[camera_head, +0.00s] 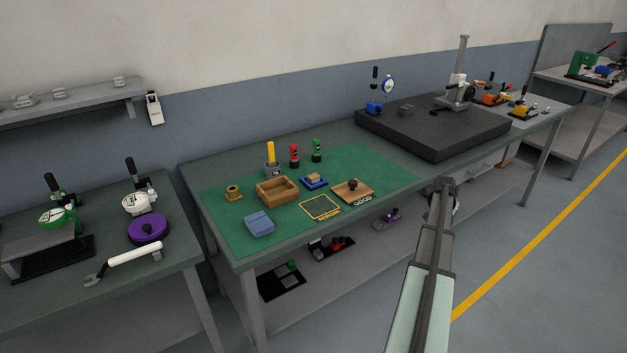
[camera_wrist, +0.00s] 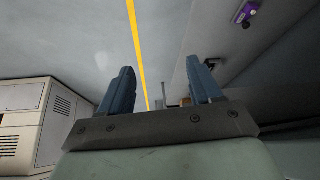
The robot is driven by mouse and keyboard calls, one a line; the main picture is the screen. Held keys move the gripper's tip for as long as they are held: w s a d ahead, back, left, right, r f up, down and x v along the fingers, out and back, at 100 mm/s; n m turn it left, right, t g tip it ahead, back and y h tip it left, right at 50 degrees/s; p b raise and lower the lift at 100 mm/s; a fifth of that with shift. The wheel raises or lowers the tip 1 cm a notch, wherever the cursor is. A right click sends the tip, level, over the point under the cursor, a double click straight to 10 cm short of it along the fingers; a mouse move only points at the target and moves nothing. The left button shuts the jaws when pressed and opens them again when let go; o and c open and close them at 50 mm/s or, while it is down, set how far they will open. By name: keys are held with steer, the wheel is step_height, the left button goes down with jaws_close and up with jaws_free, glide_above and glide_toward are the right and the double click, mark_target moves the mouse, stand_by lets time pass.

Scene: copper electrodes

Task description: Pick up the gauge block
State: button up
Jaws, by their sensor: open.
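I cannot tell for certain which thing is the gauge block. A small tan block sits on a blue stand (camera_head: 314,183) on the green mat. A small grey block (camera_head: 405,110) lies on the dark surface plate (camera_head: 440,146) farther back. My gripper (camera_wrist: 160,85) is open, with two blue fingers apart and nothing between them in the wrist view. In the head view my arm reaches up in front of the bench's front edge, right of the mat, apart from both blocks. Its fingers are not clear there.
The green mat (camera_head: 392,172) also holds a wooden box (camera_head: 270,196), a blue box (camera_head: 259,223), a yellow frame (camera_head: 320,214), a wooden board (camera_head: 343,194) and upright red (camera_head: 294,158) and green (camera_head: 317,152) pieces. The mat's right part is clear. A lower shelf holds several things.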

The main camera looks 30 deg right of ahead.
steer(key=s+d+r+m+h, duration=0.1)
steer(key=s+d+r+m, duration=0.1)
steer(key=d+r, duration=0.6)
steer(key=w+a+r, duration=0.3)
steer(key=w+r, duration=0.1)
steer(key=r, duration=0.2)
steer(key=w+a+r+y, duration=0.2)
steer(key=w+a+r, duration=0.1)
steer(key=w+a, duration=0.55)
steer(key=w+a+r+y, duration=0.2)
steer(key=w+a+r, duration=0.1)
steer(key=w+a, duration=0.55)
steer(key=w+a+r+y, duration=0.1)
steer(key=w+a+r, duration=0.25)
steer(key=a, duration=0.45)
steer(key=w+a+r+g+y, duration=0.1)
steer(key=w+a+r, duration=0.1)
steer(key=w+a, duration=0.45)
steer(key=w+a+r, duration=0.3)
steer(key=a, duration=0.7)
glide_above(317, 175)
step_height(317, 175, down, 7)
steer(key=shift+a+f, duration=0.15)
steer(key=shift+w+d+f, duration=0.1)
steer(key=shift+d+f, duration=0.05)
steer(key=shift+f, duration=1.45)
steer(key=shift+w+d+f, duration=0.1)
steer(key=shift+f, duration=1.5)
steer(key=shift+c, duration=0.5)
jaws_close()
